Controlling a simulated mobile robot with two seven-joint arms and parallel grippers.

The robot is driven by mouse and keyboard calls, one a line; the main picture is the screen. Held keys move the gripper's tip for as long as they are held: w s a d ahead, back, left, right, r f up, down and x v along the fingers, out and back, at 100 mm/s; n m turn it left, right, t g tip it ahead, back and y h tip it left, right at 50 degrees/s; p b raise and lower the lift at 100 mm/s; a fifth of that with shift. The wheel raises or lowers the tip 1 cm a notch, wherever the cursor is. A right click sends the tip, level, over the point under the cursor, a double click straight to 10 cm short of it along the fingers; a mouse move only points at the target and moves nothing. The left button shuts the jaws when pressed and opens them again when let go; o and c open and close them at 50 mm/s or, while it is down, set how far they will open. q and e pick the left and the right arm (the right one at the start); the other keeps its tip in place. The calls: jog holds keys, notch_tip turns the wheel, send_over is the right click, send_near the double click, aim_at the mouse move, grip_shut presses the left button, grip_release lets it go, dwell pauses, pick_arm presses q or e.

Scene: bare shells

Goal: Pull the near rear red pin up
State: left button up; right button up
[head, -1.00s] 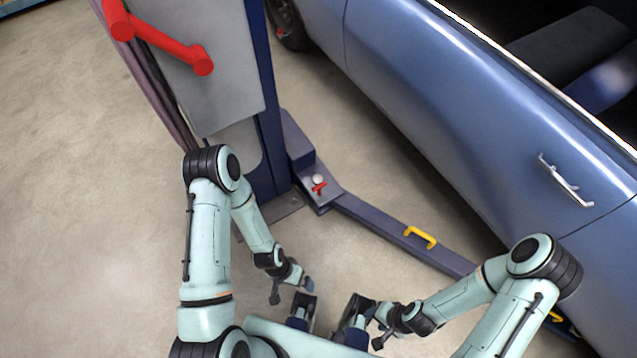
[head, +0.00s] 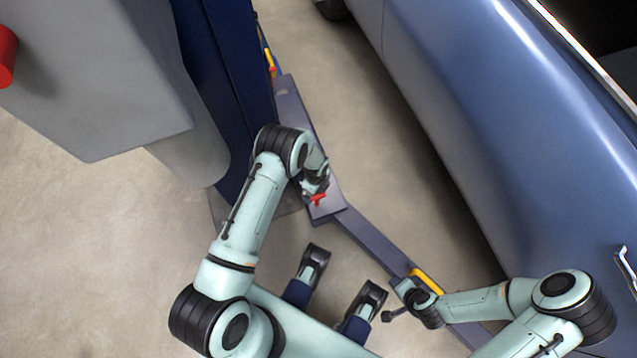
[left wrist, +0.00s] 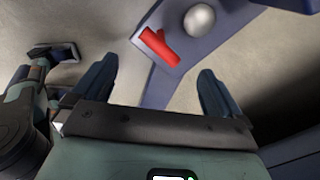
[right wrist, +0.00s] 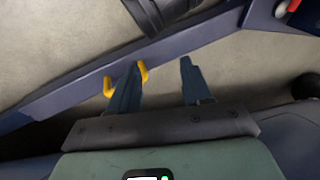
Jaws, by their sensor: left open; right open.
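A red pin with a crossbar handle (head: 318,199) stands on the blue lift arm's pivot block (head: 328,211), beside the post. In the left wrist view the red handle (left wrist: 158,47) lies just beyond my fingertips, with a silver ball knob (left wrist: 199,19) beside it. My left gripper (head: 317,184) is open and empty, close above the pin; its fingers (left wrist: 158,85) point toward the handle without visible contact. The gripper partly hides the pivot block in the head view. My right gripper (right wrist: 160,80) is open and empty near the yellow handle (head: 427,280) on the lift arm.
The blue post (head: 228,90) with its grey cabinet (head: 90,80) rises left of the pin. A blue car (head: 470,130) stands on the right. Another red and yellow part (head: 270,62) shows farther back. Bare floor (head: 365,120) lies between lift arm and car.

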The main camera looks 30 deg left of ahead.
aim_at(317, 196)
pick_arm(q)
notch_tip(317, 196, down, 6)
jog(key=shift+f+b, duration=0.15)
jog(key=shift+b, duration=0.65)
notch_tip(317, 196, down, 3)
jog(key=shift+f+b, duration=0.2)
jog(key=shift+b, duration=0.35)
jog(key=shift+f, duration=0.3)
pick_arm(e)
jog(key=f, duration=0.1)
jog(key=d+f, duration=0.1)
jog(key=f, duration=0.1)
jog(key=d+f, duration=0.1)
jog(key=shift+w+f, duration=0.3)
